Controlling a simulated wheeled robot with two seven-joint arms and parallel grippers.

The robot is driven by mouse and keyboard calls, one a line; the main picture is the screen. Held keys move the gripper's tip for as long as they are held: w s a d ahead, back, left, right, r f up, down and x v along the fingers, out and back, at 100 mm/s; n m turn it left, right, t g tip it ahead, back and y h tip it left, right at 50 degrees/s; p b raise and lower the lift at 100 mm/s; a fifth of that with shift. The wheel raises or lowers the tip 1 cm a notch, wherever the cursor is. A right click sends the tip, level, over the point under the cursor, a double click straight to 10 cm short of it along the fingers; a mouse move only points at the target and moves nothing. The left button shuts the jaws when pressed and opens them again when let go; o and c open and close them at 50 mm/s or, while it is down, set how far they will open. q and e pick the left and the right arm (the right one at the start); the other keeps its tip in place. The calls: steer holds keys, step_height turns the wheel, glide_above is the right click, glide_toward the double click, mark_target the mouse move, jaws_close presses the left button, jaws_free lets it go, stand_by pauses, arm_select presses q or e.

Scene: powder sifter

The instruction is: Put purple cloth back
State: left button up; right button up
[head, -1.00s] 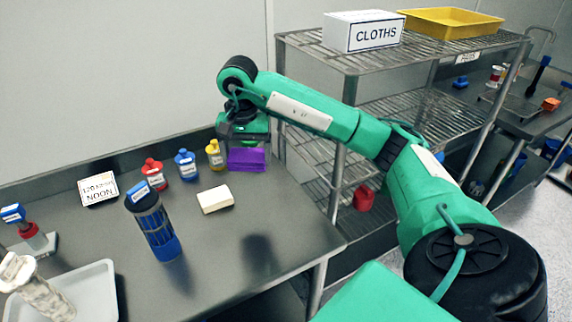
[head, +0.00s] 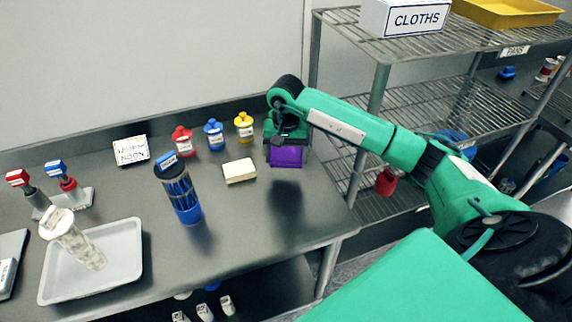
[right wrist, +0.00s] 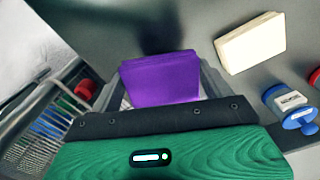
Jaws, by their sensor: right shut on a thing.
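The purple cloth (head: 286,157) is a folded block held in my right gripper (head: 286,143). It hangs over the right part of the steel table, with a dark shadow on the tabletop below it. In the right wrist view the cloth (right wrist: 160,80) sits between the two fingers, which are shut on it. The white box labelled CLOTHS (head: 415,18) stands on the top of the wire rack, to the right of and above the gripper. Its inside is not visible. My left gripper is not in view.
The wire rack (head: 450,42) stands beside the table's right end, with a yellow tray (head: 510,12) on top. Red, blue and yellow bottles (head: 244,127), a cream block (head: 239,170) and a blue cylinder (head: 180,192) stand left of the gripper. The front right tabletop is clear.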

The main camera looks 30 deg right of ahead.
mark_target(286, 177)
step_height(286, 177, down, 6)
steer(key=shift+r+p, duration=0.15)
steer(key=shift+p, duration=0.35)
steer(key=o, duration=0.9)
